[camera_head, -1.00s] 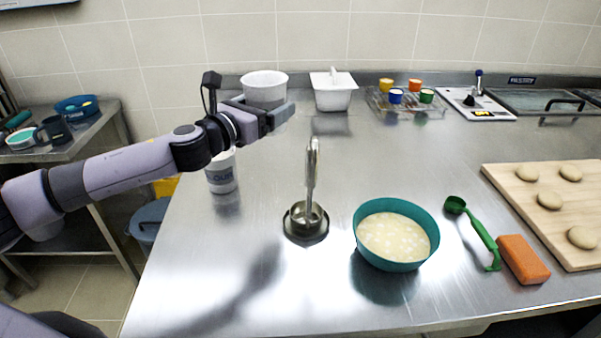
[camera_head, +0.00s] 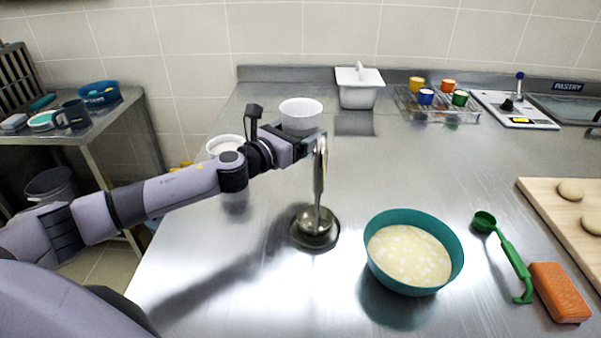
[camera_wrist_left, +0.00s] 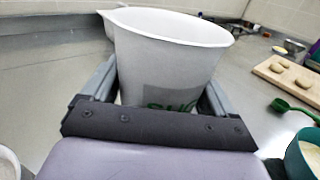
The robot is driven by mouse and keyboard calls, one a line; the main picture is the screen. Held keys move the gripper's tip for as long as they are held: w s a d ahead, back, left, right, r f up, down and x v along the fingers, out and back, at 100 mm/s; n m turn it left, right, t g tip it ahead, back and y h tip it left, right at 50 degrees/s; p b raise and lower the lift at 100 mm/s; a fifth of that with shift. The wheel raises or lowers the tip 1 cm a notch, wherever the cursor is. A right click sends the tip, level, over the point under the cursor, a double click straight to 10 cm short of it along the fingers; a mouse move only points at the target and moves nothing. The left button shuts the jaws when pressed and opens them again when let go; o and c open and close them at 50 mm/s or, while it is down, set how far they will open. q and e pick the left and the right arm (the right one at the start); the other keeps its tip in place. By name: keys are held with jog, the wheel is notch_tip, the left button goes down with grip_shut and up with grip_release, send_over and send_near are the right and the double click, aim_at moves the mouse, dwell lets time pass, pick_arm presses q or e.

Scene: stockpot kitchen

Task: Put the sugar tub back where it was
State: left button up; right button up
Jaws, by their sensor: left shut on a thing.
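The sugar tub (camera_head: 301,112) is a white tub with a wide open rim. My left gripper (camera_head: 308,143) is shut on it, and the tub stands upright between the fingers. In the left wrist view the tub (camera_wrist_left: 172,62) fills the space between both fingers, and part of a green label shows low on its wall. The gripper hides its base in the head view, so its height over the counter is hard to tell. My right gripper is not in view.
A ladle (camera_head: 319,180) stands upright in a round holder, its top overlapping my left fingertips in the picture. Another white tub (camera_head: 225,143) is partly behind my arm. A white lidded bin (camera_head: 359,92) stands at the back. A teal bowl (camera_head: 413,285) of batter is front right.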

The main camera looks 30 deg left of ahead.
pick_arm(q)
notch_tip(320, 180, down, 9)
jog(key=b, duration=0.3)
jog(key=shift+f, duration=0.1)
jog(key=shift+f+b, duration=0.15)
jog(key=shift+b, duration=0.2)
jog(key=o, duration=0.9)
jog(key=shift+o, duration=0.2)
jog(key=shift+r, duration=0.25)
jog(key=b+v, duration=0.1)
jog(key=v, duration=0.9)
jog(key=shift+s+a+f, duration=0.1)
jog(key=shift+s+f, duration=0.1)
jog(key=shift+s, duration=0.1)
jog(key=shift+s+a+r, duration=0.1)
jog(key=shift+s+r, duration=0.05)
jog(key=shift+s, duration=0.5)
